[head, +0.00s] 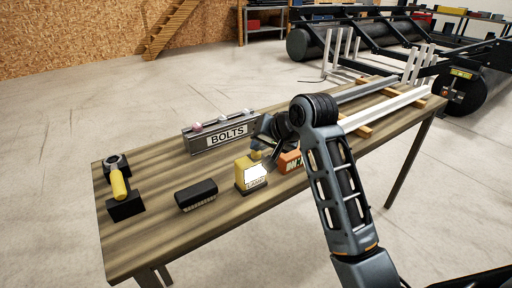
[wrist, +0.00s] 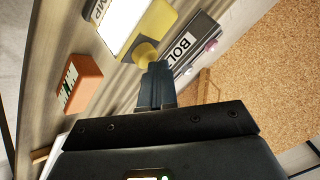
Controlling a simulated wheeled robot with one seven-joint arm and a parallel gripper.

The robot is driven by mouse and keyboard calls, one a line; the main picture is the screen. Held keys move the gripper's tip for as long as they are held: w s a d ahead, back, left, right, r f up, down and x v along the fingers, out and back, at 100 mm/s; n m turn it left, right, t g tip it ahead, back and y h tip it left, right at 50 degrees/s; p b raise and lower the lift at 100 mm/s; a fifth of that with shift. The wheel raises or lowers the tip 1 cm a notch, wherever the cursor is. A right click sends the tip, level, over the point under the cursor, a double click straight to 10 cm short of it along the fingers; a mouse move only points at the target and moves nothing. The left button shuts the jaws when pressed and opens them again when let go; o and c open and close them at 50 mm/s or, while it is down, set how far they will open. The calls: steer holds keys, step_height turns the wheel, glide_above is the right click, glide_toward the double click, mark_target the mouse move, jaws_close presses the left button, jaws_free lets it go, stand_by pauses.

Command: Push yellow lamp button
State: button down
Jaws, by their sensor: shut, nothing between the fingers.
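The yellow lamp box (head: 245,174) stands on the wooden table with a white label on its front. In the wrist view the yellow box (wrist: 158,20) is at the top, its label partly readable as "MP". Its round yellow button (wrist: 146,52) sticks out from it towards my gripper. My gripper (wrist: 157,70) is shut and empty, with its fingertips right at the button. I cannot tell whether they touch it or whether it is pressed in. In the head view my gripper (head: 267,160) is just above and right of the box, partly hidden by my arm.
A grey "BOLTS" holder (head: 220,132) stands behind the box. An orange box (head: 290,161) is close on its right. A black brush (head: 196,194) and a yellow-handled tool (head: 119,184) lie to the left. Metal rails (head: 385,108) lie on the table's far right.

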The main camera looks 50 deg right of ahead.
mark_target(259, 154)
steer(key=shift+r, duration=0.2)
step_height(259, 154, up, 3)
steer(key=p, duration=0.2)
steer(key=shift+p, duration=0.3)
steer(key=shift+r, duration=1.45)
